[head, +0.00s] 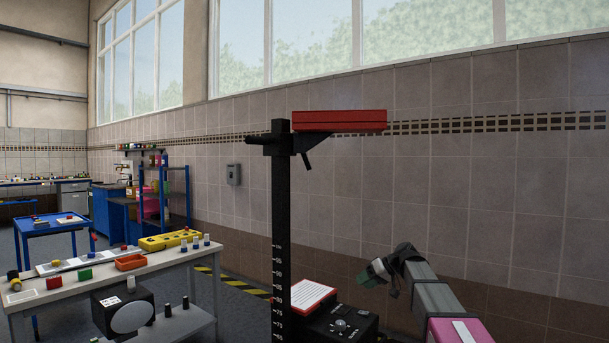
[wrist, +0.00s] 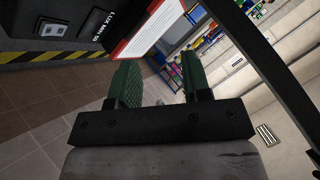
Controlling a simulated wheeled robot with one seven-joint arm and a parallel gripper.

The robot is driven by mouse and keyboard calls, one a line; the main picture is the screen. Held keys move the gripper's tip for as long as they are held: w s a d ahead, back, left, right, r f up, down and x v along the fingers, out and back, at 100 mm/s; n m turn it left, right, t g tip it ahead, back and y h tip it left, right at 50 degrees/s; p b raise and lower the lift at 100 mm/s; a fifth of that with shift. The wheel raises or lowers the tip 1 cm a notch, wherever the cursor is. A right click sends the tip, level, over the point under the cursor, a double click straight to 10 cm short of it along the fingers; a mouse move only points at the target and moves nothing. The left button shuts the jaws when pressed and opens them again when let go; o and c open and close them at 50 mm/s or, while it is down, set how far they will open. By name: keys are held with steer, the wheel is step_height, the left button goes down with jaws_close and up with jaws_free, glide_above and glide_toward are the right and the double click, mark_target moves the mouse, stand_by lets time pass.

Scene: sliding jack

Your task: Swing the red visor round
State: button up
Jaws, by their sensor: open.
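The red visor (head: 340,121) is a flat red slab on top of a tall black column (head: 280,215) with a printed scale. It extends to the right of the column, with a short black lever (head: 306,160) hanging below it. My gripper (head: 370,272) is well below and to the right of the visor, apart from it. In the wrist view the green fingers of my gripper (wrist: 160,82) stand apart, with nothing between them. The visor cannot be made out in the wrist view.
A black control box (head: 342,326) and a red-bordered white card (head: 313,297) are at the column's lower right; the card also shows in the wrist view (wrist: 147,30). A cluttered workbench (head: 70,292) stands left. A tiled wall (head: 480,200) is behind. Open air surrounds the visor.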

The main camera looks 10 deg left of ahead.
steer(key=w+a+r+n+y, duration=0.1)
steer(key=w+a+r+n, duration=0.1)
steer(key=r, duration=0.4)
steer(key=w+a+r+n+y, duration=0.1)
steer(key=w+a+r, duration=0.1)
steer(key=r, duration=0.5)
steer(key=n+g+y, duration=0.5)
steer(key=n+g, duration=0.1)
steer(key=n, duration=0.3)
glide_toward(306, 160)
steer(key=x, duration=0.6)
steer(key=w+x, duration=0.1)
steer(key=x, duration=0.3)
steer(key=shift+a+r, duration=0.1)
steer(key=shift+s, duration=0.1)
jaws_close()
